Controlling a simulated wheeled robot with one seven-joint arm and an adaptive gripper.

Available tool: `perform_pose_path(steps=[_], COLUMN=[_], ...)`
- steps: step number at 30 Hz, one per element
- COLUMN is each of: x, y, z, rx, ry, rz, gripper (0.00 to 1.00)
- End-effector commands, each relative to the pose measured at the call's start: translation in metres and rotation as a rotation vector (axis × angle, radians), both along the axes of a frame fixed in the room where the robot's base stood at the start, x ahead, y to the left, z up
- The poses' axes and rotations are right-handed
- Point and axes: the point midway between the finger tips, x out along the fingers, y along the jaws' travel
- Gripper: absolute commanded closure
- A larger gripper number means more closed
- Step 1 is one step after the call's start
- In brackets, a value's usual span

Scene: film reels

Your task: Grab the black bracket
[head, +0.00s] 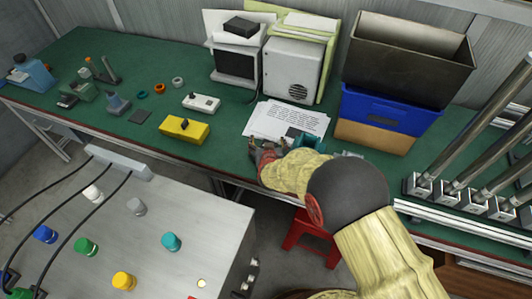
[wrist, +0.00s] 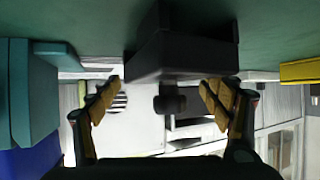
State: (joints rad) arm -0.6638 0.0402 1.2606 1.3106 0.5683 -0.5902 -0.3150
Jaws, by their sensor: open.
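The black bracket (wrist: 185,58) is a dark, angular block in the wrist view, with a flat wide part and a raised part. It rests on the green table top and lies ahead of and between the fingers of my gripper (wrist: 160,86). The fingers are spread on either side with tan pads, and a gap shows between them. In the head view my gripper (head: 267,148) is low over the table's front edge, by the white papers. A small dark piece (head: 293,132) on the papers may be the bracket; my arm hides part of that area.
A yellow box (head: 184,129) and a white device (head: 201,103) stand left of my gripper. Teal parts (head: 305,141) sit close on its right. A blue bin (head: 385,107) and a white cabinet (head: 292,69) stand behind. Bare green table (head: 215,165) lies at front left.

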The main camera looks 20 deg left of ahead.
Motion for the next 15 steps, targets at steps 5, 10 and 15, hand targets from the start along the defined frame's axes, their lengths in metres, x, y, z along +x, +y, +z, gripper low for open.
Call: perform_pose_path(steps=[5,10,15], x=[-0.0001,-0.0003,-0.0003], y=[0.0001,0.0,0.0], z=[0.0006,0.0006,0.0006], rx=[0.0,0.0,0.0], ry=[0.0,0.0,0.0], rz=[0.0,0.0,0.0], gripper=[0.26,0.35,0.45])
